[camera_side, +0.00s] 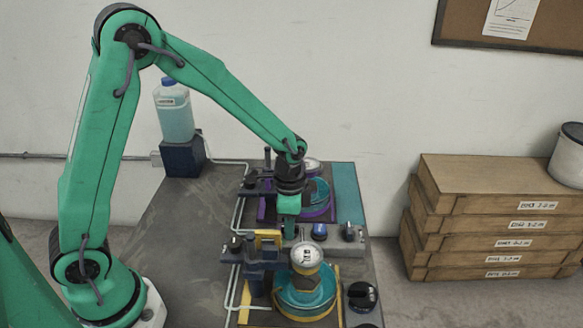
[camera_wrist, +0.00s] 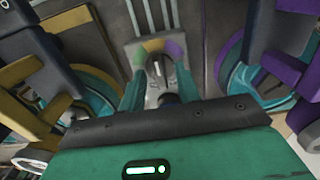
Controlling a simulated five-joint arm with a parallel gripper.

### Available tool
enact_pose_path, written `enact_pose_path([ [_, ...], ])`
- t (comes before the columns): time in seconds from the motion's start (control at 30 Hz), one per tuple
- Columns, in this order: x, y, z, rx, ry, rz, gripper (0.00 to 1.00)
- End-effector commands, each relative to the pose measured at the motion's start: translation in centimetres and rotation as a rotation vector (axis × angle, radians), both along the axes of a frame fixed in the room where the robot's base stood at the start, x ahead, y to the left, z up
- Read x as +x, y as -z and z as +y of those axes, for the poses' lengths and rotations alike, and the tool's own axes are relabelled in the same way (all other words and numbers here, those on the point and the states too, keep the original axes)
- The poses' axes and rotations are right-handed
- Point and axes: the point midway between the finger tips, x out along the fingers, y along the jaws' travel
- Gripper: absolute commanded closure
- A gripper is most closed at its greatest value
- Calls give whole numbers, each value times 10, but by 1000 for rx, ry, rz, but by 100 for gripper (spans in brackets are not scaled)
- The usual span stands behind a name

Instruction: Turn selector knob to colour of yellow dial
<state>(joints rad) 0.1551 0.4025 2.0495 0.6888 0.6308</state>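The selector knob (camera_wrist: 157,85) is a grey knob with a pale pointer line on a light plate in the wrist view. An arc of yellow, green-grey and purple patches lies around it; the pointer line looks to aim roughly at the middle of the arc. In the side view the knob is hidden behind my gripper (camera_side: 289,232), which points down between the two stations. The yellow dial (camera_side: 305,257) is a round white-faced gauge with a yellowish rim on the front station.
A purple-trimmed station (camera_side: 318,212) stands behind and a yellow-trimmed one (camera_side: 308,312) in front. A blue knob (camera_side: 319,231) and black knobs (camera_side: 361,297) are at the right. A bottle (camera_side: 174,110) stands at the back left. The bench's left part is clear.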

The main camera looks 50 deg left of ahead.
Motion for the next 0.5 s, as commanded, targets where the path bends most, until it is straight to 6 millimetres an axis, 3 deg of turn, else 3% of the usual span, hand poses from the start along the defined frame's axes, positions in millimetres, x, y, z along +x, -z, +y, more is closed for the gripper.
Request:
enact_pose_path([
  [0.27,0,-9,0,0,0,-1,67],
  [0.5,1,-35,0,-1,0,-4,67],
])
